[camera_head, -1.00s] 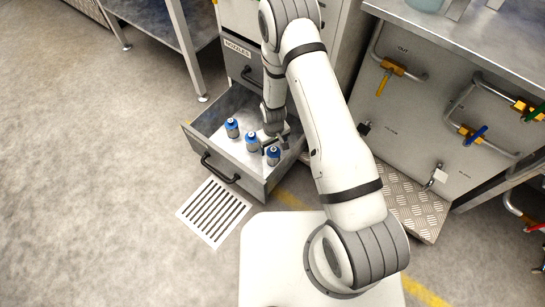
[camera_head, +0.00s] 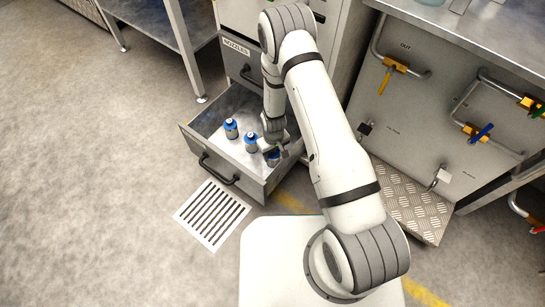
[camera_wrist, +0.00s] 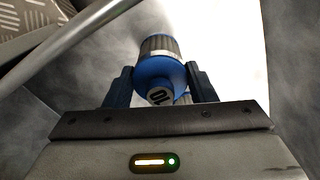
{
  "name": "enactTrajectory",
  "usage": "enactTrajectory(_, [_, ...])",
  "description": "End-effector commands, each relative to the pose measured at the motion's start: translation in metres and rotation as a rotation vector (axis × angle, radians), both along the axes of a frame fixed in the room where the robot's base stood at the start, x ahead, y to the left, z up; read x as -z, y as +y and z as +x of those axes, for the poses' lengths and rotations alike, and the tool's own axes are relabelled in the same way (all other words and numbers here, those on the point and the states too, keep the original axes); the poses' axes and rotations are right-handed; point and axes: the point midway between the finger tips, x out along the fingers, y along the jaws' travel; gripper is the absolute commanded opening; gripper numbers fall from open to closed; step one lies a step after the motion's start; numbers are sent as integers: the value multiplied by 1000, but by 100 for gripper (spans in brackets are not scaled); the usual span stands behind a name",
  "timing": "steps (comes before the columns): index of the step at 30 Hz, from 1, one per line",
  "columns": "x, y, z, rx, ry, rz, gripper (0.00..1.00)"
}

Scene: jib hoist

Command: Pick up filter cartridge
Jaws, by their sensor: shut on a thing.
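Several small filter cartridges with blue caps and grey bodies stand in the open drawer. In the head view one cartridge (camera_head: 231,128) is at the left and another (camera_head: 251,142) is in the middle. The rightmost cartridge (camera_head: 272,158) is mostly hidden by my gripper (camera_head: 276,148). In the wrist view my gripper (camera_wrist: 160,88) is shut on this cartridge (camera_wrist: 160,70), one dark finger on each side of its blue end, which bears a dark mark. Part of another blue cap shows just behind it.
The open drawer (camera_head: 248,183) has walls around the cartridges and a black front handle (camera_head: 218,171). A cabinet with pipes and coloured valve handles (camera_head: 440,110) stands at the right, with a tread-plate step (camera_head: 418,212) below. A floor grate (camera_head: 212,214) lies before the drawer.

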Motion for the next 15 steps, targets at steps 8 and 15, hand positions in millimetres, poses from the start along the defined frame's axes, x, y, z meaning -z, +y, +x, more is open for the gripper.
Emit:
enactTrajectory(8, [0, 0, 0, -1, 0, 0, 27])
enactTrajectory(15, [-10, 1, 0, -1, -1, 0, 27])
